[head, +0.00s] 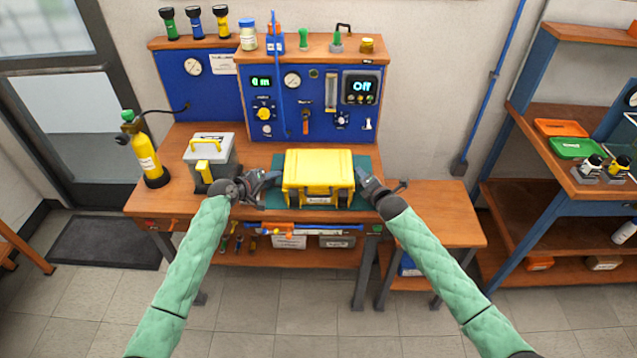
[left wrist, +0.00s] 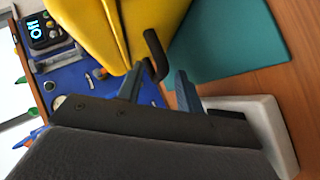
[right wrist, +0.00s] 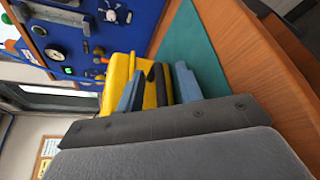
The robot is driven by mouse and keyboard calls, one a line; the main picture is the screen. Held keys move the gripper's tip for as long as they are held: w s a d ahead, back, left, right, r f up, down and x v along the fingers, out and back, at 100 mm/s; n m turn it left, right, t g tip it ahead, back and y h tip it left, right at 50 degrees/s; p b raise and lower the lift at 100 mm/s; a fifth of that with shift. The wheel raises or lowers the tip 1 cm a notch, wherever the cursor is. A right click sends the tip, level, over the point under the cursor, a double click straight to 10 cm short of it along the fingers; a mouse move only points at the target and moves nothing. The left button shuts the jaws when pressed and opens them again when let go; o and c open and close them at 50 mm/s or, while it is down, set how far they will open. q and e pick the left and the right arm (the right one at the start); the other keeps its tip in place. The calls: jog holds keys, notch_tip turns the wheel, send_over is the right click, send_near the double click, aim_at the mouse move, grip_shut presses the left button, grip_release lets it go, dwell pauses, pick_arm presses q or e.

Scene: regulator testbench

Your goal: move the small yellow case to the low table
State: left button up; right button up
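The small yellow case (head: 318,172) sits closed and upright on a green mat (head: 362,163) on the workbench, between my grippers. My left gripper (head: 270,179) is at its left side. In the left wrist view its fingers (left wrist: 158,88) are apart, with the case's black side handle (left wrist: 155,52) between their tips. My right gripper (head: 364,178) is at the right side. In the right wrist view its fingers (right wrist: 158,88) are apart, with the other black handle (right wrist: 160,82) between them. The low table (head: 448,212) stands right of the workbench, its top clear.
A grey box with a yellow handle (head: 208,152) and a yellow gas bottle (head: 147,157) stand on the bench at left. The blue regulator panel (head: 325,118) rises behind the case. A shelf unit (head: 520,150) stands beyond the low table.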

pick_arm(q)
grip_shut()
pick_arm(e)
grip_shut()
pick_arm(q)
jog(key=shift+a, duration=0.1)
pick_arm(e)
jog(key=shift+d, duration=0.1)
dwell(0.8)
